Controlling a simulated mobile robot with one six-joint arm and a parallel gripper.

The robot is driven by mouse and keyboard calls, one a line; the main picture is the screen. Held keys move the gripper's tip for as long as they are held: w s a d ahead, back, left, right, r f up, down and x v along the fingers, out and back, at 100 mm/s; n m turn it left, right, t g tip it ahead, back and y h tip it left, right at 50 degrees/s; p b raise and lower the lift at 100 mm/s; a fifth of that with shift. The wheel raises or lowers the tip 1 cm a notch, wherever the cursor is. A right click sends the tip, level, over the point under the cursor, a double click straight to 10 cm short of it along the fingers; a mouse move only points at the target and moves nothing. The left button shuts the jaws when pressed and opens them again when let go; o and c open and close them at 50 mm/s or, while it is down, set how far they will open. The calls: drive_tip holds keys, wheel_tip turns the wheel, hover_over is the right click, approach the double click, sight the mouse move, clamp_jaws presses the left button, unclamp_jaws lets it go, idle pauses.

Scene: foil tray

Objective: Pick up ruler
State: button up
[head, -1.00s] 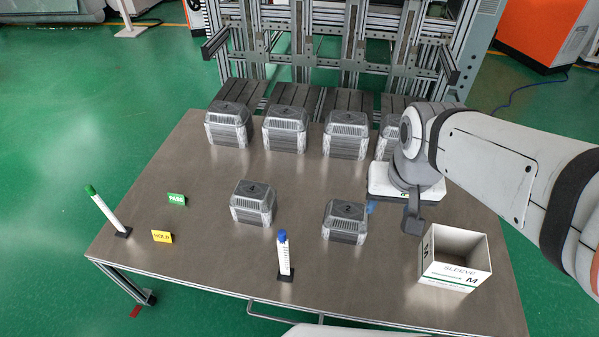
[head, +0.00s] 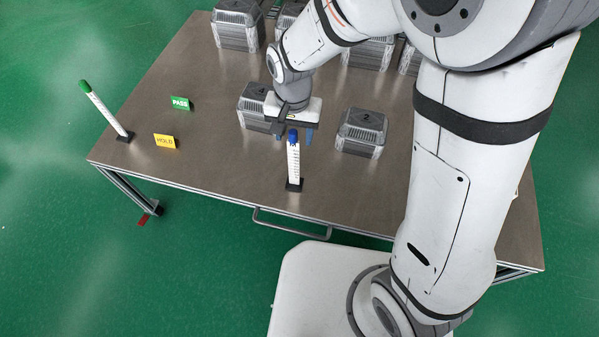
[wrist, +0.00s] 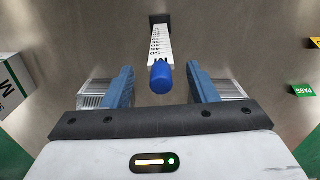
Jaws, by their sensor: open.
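A white ruler with scale marks and a blue cap (head: 294,164) stands upright in a small black base near the table's front edge. Its blue top faces the wrist view (wrist: 161,77), with the scale running away to the base. My gripper (head: 296,133) is open and empty just behind and beside the ruler's top in the head view. In the wrist view my gripper (wrist: 160,72) has its two blue fingers on either side of the capped end, with a gap on both sides. A second white ruler with a green cap (head: 105,110) stands tilted in a black base at the left.
Grey ribbed boxes stand close by, one behind my gripper (head: 254,105) and one marked 2 (head: 361,132) to the right. A green PASS sign (head: 180,103) and yellow HOLD sign (head: 164,141) stand left. A white sleeve box (wrist: 12,85) shows at the wrist view's left.

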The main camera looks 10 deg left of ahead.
hover_over(294, 162)
wheel_tip(294, 162, down, 4)
drive_tip(key=shift+w+f, duration=0.15)
drive_tip(key=shift+c, duration=0.2)
clamp_jaws()
idle(0.5)
